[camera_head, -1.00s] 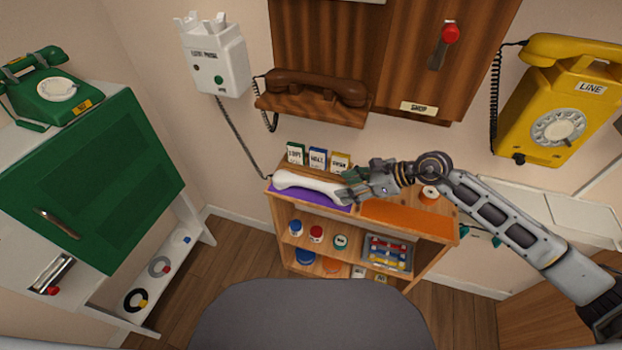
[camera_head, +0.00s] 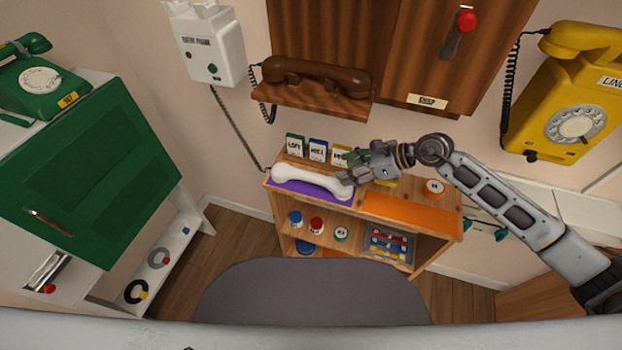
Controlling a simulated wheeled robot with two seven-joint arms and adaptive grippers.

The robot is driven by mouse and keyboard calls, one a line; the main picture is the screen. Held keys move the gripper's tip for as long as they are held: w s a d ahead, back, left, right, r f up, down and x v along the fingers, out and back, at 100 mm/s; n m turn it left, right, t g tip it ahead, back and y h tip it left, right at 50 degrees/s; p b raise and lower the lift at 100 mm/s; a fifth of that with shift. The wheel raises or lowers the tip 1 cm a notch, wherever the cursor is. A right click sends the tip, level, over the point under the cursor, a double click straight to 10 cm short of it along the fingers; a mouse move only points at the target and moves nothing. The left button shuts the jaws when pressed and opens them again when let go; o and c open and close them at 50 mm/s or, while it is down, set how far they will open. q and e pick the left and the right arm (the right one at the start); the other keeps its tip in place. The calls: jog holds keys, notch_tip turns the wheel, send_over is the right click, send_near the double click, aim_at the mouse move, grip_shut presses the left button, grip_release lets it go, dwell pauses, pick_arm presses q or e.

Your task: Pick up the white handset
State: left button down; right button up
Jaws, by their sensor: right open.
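The white handset (camera_head: 308,181) lies on a purple mat (camera_head: 318,197) on top of the wooden shelf unit (camera_head: 405,231). A dark cord runs from its left end up to the white wall phone base (camera_head: 205,45). My right gripper (camera_head: 350,168) is open at the right end of the handset, with its fingers pointing left. One finger is near the handset's right end and the other is behind it; I cannot tell whether they touch it. My left gripper is not in view.
Small labelled boxes (camera_head: 317,149) stand behind the handset. An orange mat (camera_head: 410,214) lies to the right on the shelf top. A brown handset (camera_head: 317,75) rests on its wall ledge above. A green cabinet (camera_head: 95,180) stands left, a yellow phone (camera_head: 565,105) hangs right.

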aim_at(312, 175)
jog(key=shift+a, duration=0.1)
jog(key=shift+x, duration=4.2)
jog(key=shift+a, duration=0.1)
jog(key=shift+x, duration=2.55)
jog(key=shift+r, duration=0.1)
grip_shut()
jog(key=shift+r, duration=0.15)
